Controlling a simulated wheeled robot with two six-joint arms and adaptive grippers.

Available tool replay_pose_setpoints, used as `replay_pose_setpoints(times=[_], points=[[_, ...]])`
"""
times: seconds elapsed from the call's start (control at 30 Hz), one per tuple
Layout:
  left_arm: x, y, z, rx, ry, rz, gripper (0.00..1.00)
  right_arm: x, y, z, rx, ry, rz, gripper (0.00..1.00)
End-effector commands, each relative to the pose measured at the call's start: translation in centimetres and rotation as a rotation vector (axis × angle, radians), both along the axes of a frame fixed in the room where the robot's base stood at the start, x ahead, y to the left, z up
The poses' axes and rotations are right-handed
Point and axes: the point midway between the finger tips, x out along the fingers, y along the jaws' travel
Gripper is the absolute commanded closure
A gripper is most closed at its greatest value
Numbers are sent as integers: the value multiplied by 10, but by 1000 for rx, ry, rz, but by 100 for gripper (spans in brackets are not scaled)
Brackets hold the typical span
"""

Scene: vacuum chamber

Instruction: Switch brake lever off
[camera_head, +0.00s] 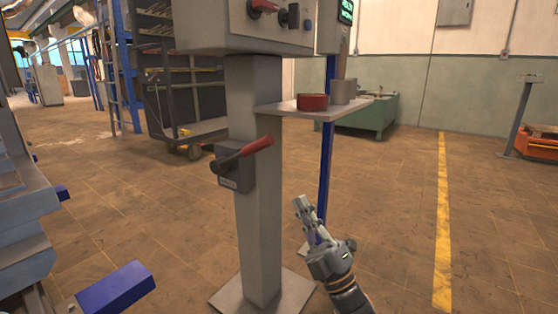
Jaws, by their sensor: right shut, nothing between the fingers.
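The brake lever (247,153) has a red handle and a dark grey box (234,172) fixed to the grey post. Its handle points to the right and slightly up. My right gripper (300,203) is shut and empty. In the picture it is below and to the right of the lever, apart from it, with its fingers pointing up and left. My left gripper is not in view.
The grey post (258,225) carries a control box (240,30) with another red handle (263,6). A small shelf (300,111) to its right holds a red round container (312,102) and a grey cup (343,91). Open floor lies to the right.

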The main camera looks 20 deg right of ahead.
Motion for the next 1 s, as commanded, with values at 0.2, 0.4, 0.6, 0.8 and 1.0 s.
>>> replay_pose_setpoints(times=[0.2,0.4,0.6,0.8,1.0], points=[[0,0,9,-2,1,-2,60,29,10,39,6,-4,-4,100],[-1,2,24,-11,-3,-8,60,55,21,69,6,-1,-2,100],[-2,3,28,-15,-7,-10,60,72,27,86,3,0,-2,100],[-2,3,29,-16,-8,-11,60,77,30,90,3,2,-1,100],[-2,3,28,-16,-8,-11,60,77,30,89,2,2,-1,100]])
